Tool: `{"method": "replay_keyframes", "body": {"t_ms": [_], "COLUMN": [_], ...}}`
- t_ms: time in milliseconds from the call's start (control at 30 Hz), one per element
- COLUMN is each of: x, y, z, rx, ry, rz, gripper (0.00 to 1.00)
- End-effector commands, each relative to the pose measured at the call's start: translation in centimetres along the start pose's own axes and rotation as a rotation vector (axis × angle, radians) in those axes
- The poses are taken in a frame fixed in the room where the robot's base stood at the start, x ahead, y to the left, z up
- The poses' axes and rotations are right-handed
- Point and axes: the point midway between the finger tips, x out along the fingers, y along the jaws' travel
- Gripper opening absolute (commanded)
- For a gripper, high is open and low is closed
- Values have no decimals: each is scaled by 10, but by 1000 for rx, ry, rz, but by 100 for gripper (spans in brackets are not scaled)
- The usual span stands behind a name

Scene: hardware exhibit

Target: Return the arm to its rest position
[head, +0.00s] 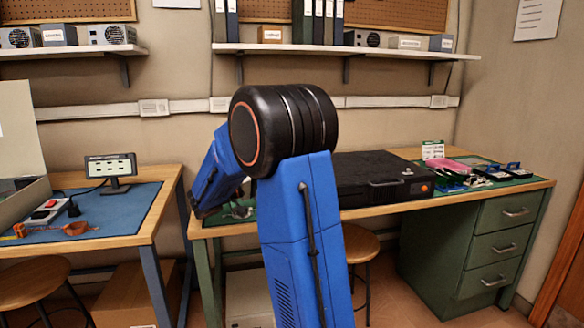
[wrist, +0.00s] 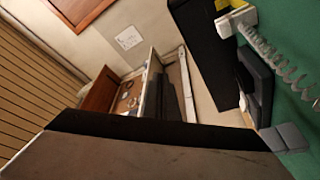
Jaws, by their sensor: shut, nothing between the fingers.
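My blue arm with a large black joint (head: 285,125) stands raised in the middle of the head view. Its forearm bends down and to the left behind the joint, over the right workbench. My gripper is hidden behind the arm in that view. The wrist view is strongly tilted.
The right workbench (head: 480,197) holds a black case (head: 365,170), circuit boards and a pink item. A left bench (head: 150,228) carries a small display (head: 110,168). A stool (head: 360,245) stands behind my arm. A coiled cord (wrist: 275,62) lies near the gripper in the wrist view.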

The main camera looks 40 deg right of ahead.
Motion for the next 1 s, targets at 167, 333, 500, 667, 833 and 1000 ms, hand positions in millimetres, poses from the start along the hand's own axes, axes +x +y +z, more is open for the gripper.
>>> {"method": "replay_keyframes", "body": {"t_ms": [167, 333, 500, 667, 833, 1000], "x": [-8, -9, -8, -9, -19, -40], "y": [-2, -2, 3, 18, 32, 42], "z": [-1, 0, 9, 46, 99, 150], "rx": [-1, -1, -24, -107, -215, -305], "ry": [-1, -1, -29, -125, -237, -317], "rz": [1, 1, -28, -141, -324, -529], "gripper": [0, 0, 0, 0, 0, 0]}}
